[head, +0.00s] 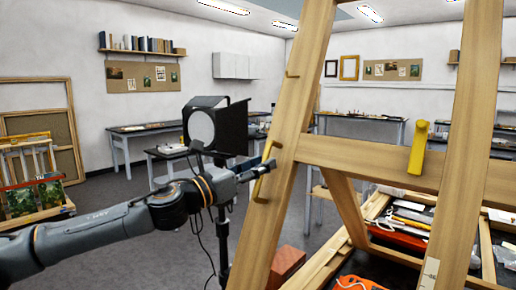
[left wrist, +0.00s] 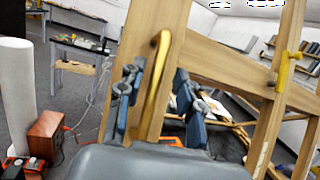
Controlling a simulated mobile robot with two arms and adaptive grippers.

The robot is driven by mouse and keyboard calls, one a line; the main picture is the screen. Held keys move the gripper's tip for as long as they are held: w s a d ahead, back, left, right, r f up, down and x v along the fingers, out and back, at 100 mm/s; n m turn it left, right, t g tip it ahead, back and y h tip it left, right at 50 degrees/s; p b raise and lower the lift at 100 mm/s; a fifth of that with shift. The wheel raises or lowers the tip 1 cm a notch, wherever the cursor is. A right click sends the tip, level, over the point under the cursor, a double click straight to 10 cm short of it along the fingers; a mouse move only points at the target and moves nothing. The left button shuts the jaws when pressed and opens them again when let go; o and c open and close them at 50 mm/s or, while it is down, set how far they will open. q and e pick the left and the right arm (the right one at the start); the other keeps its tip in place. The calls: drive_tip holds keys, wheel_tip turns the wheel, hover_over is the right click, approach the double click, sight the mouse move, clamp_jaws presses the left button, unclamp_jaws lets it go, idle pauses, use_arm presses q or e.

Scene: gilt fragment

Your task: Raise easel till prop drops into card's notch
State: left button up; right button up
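The wooden easel (head: 292,140) stands tilted across the right of the head view; its post also fills the middle of the left wrist view (left wrist: 150,30). A brass pull handle (head: 263,182) is on its left post. My left gripper (head: 265,164) is at this handle. In the left wrist view the fingers are apart, one on each side of the handle (left wrist: 155,85), with gaps visible. A yellow lever (head: 418,148) is on the crossbar. A small pale piece (head: 430,272), perhaps the card, is low on the right post; its notch is not clear. The prop cannot be made out. My right gripper is out of view.
Behind the easel is a wooden tray with tools (head: 410,222). A reddish-brown box (head: 287,265) is on the floor near the left post. A black studio lamp (head: 215,125) stands behind my left arm. Open grey floor lies to the left.

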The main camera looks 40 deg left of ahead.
use_arm(q)
wheel_tip(320, 180, up, 10)
drive_tip(key=shift+s, duration=0.15)
idle(0.8)
drive_tip(key=shift+c, duration=0.4)
clamp_jaws()
